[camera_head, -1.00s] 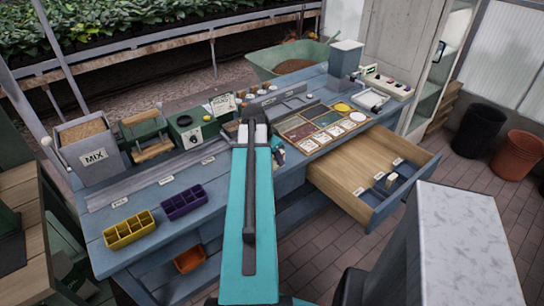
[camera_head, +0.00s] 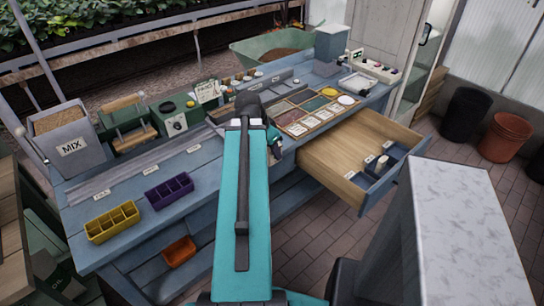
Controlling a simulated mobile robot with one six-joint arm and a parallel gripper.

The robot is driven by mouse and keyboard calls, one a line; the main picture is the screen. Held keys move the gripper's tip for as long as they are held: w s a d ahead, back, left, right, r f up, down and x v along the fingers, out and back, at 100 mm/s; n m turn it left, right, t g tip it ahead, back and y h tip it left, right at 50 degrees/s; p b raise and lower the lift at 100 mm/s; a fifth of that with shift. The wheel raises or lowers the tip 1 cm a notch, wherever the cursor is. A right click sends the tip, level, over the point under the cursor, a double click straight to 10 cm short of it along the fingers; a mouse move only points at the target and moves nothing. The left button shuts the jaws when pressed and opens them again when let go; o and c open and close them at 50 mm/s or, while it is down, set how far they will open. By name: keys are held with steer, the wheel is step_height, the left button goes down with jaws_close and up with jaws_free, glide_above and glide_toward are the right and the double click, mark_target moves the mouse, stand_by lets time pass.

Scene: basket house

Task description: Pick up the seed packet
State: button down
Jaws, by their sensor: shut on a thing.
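My gripper (camera_head: 276,150) shows only in part behind the end of my teal arm, over the front edge of the blue bench (camera_head: 215,172), left of the open drawer. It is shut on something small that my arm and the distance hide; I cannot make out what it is. No seed packet can be told for sure. Small pale items (camera_head: 383,163) stand in the front right compartment of the open wooden drawer (camera_head: 335,158), apart from my gripper. They are too small to identify.
A wooden tray (camera_head: 288,119) with coloured sections lies behind my gripper. A yellow bin (camera_head: 112,223) and a purple bin (camera_head: 169,192) stand on the left of the bench. A pale-topped block (camera_head: 465,225) stands at right. Open floor lies between it and the drawer.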

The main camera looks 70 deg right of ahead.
steer(key=b, duration=0.4)
steer(key=shift+s+f, duration=0.15)
steer(key=shift+f, duration=0.05)
steer(key=b, duration=0.6)
steer(key=shift+s+a, duration=0.25)
steer(key=shift+a, duration=0.05)
steer(key=b, duration=0.2)
steer(key=a+b, duration=0.1)
steer(key=b, duration=0.1)
steer(key=shift+s+r+b, duration=0.1)
steer(key=shift+s+b, duration=0.2)
steer(key=shift+s+a+r+b, duration=0.1)
steer(key=shift+a+r+b, duration=0.15)
steer(key=shift+b, duration=0.55)
